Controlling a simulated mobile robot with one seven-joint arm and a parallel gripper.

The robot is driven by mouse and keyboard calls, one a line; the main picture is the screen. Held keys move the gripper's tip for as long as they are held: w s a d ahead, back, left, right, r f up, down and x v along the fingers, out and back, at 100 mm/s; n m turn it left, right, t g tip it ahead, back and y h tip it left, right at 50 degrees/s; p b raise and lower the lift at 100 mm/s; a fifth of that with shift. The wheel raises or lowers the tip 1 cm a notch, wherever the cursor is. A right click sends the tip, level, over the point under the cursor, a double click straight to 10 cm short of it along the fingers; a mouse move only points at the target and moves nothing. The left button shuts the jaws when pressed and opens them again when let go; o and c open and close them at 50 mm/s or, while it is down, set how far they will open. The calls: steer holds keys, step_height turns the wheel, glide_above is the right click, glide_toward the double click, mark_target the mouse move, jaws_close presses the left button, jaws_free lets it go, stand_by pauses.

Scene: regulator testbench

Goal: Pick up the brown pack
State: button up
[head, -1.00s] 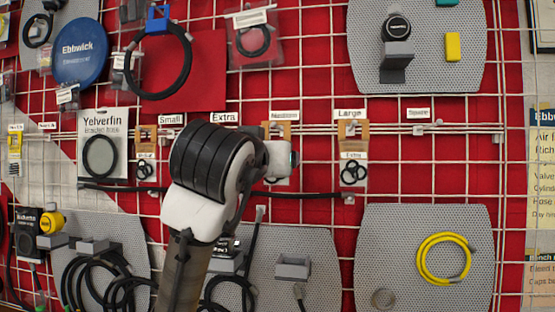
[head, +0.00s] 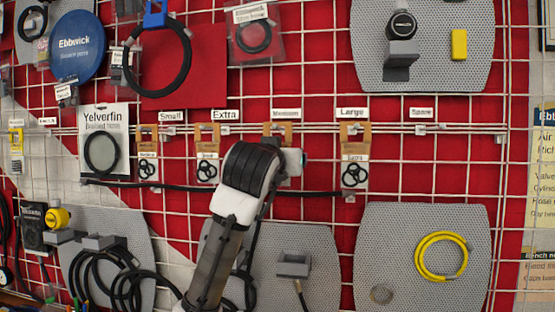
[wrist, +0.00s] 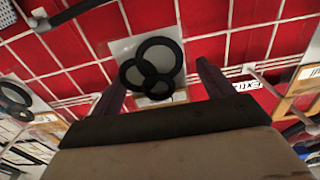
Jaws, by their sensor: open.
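Several packs with brown header cards and black rings hang in a row in the head view: one under "Small" (head: 147,160), one under "Extra" (head: 208,160), one under "Medium", mostly hidden by my arm (head: 277,130), and one under "Large" (head: 354,160). In the wrist view, a clear pack with black rings (wrist: 152,65) lies ahead between the fingers of my gripper (wrist: 163,82). A bit of brown shows at its lower edge. My gripper is open, with its fingers either side of the pack in the picture. I cannot tell the depth gap. The head view hides the fingers.
A white wire grid (head: 320,210) stands before a red wall. A black bar (head: 310,193) runs below the packs. The Yelverfin hose pack (head: 103,145) hangs at left. Grey perforated panels (head: 385,285) sit below. The slot under "Spare" (head: 420,150) is empty.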

steer(key=c, duration=1.1)
steer(key=shift+o, duration=0.2)
steer(key=s+a+b, duration=0.1)
steer(key=s+b, duration=0.2)
steer(key=s, duration=0.6)
steer(key=s+a+r+b, duration=0.1)
steer(key=s+a+b, duration=0.1)
steer(key=s, duration=0.6)
steer(key=shift+s+a+r+b, duration=0.3)
steer(key=shift+s+b, duration=0.1)
steer(key=shift+b, duration=0.1)
